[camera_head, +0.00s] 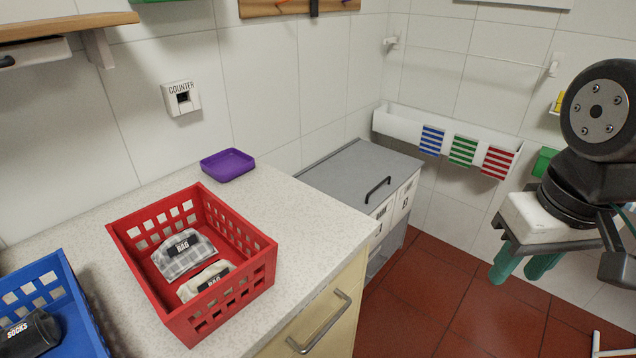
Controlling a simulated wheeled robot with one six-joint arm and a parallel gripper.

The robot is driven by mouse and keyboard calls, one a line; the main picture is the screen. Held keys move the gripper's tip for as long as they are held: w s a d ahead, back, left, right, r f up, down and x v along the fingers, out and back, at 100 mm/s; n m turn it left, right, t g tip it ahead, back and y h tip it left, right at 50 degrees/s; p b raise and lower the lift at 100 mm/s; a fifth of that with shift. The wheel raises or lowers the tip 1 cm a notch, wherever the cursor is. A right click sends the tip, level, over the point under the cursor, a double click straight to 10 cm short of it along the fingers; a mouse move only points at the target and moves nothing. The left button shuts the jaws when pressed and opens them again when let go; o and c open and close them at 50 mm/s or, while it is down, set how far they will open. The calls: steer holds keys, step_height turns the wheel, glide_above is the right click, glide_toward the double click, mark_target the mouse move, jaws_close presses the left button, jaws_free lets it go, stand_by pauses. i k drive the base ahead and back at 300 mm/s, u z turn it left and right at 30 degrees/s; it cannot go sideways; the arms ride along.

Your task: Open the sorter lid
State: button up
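A low cabinet in the corner, seemingly the sorter, has a flat grey lid (345,172) that lies shut. A black bar handle (377,188) sits near the lid's right edge. White labelled panels (404,197) show on the sorter's front, but their writing is too small to read. My gripper (519,268) hangs at the right with green fingertips pointing down. Its fingers stand apart with nothing visible between them. It is well to the right of the handle and apart from the lid.
A red crate (122,245) with two small bags, a blue crate (77,300) and a purple tray (228,165) stand on the speckled counter (318,231). A white wall trough (395,127) with striped tags hangs behind the sorter. Red floor (425,290) is clear below my gripper.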

mark_target(364, 174)
steer(key=z, duration=1.95)
steer(key=i, duration=1)
steer(key=u, duration=2.25)
